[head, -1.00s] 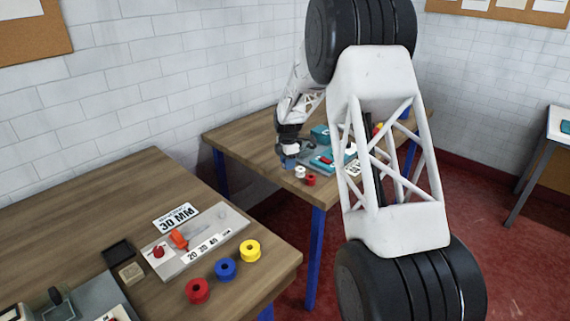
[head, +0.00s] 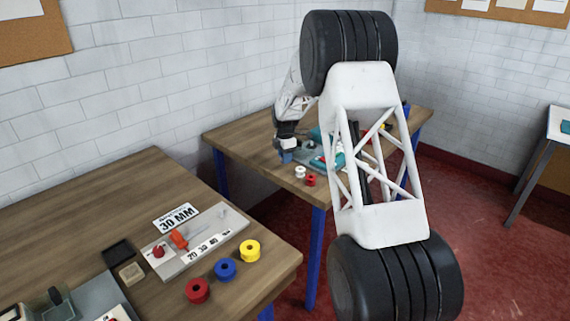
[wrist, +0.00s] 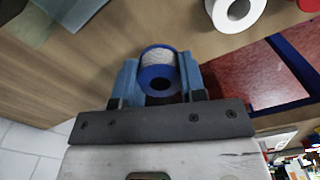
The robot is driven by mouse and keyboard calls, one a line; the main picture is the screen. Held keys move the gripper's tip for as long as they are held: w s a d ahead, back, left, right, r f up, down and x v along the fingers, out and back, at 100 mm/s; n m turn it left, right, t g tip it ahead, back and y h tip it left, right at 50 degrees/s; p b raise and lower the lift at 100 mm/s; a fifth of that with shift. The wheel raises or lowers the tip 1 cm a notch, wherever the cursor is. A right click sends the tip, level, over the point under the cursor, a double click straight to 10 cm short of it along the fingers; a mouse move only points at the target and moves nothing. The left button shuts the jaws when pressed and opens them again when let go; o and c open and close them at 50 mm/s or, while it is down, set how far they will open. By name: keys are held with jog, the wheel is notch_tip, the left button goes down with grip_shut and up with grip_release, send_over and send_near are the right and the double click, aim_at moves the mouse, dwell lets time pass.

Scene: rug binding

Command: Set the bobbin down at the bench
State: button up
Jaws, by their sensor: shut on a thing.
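My gripper (head: 287,157) is over the left front part of the far bench (head: 240,130). In the wrist view its blue fingers (wrist: 160,85) are shut on a bobbin (wrist: 159,58) with a blue flange and pale grey-white winding. The bobbin's open bore faces the wrist camera. In the head view the held bobbin cannot be made out clearly between the fingers. The bench wood (wrist: 60,75) lies behind the bobbin in the wrist view; I cannot tell whether the bobbin touches it.
A white bobbin (head: 300,172) and a red bobbin (head: 311,180) stand right of my gripper near the bench edge. Teal equipment (head: 335,161) lies behind them. The near bench holds red (head: 198,291), blue (head: 226,269) and yellow (head: 250,251) bobbins and a gauge plate (head: 215,240).

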aim_at(285, 168)
jog(key=shift+f, duration=1.75)
jog(key=shift+f, duration=0.15)
jog(key=o, duration=0.9)
notch_tip(285, 168, up, 12)
jog(key=shift+r, duration=0.2)
